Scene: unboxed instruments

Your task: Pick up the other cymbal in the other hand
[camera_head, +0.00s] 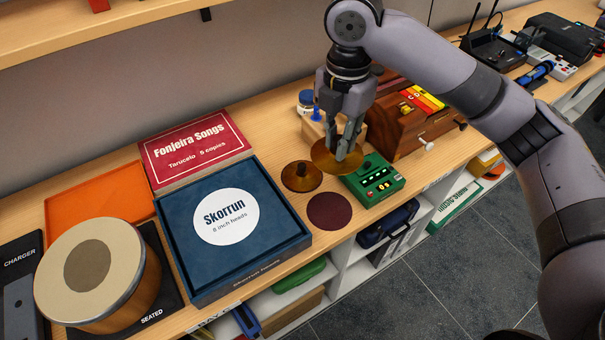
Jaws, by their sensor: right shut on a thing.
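My right gripper (346,150) comes in from the right and is shut on a brass-coloured cymbal (324,160), holding it above the bench at the front of a wooden block. The other cymbal (301,181), darker brown-gold with a small dark handle on top, lies on the bench just left of and below the held one. A round dark maroon pad (329,210) lies in front of it, bare. My left gripper is out of view.
A blue Skorrun box (277,250) stands left of the loose cymbal. A green pedal (374,181) and a wooden instrument box (412,128) stand to the right. A drum (88,265) sits at far left. The bench's front edge runs close by the pad.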

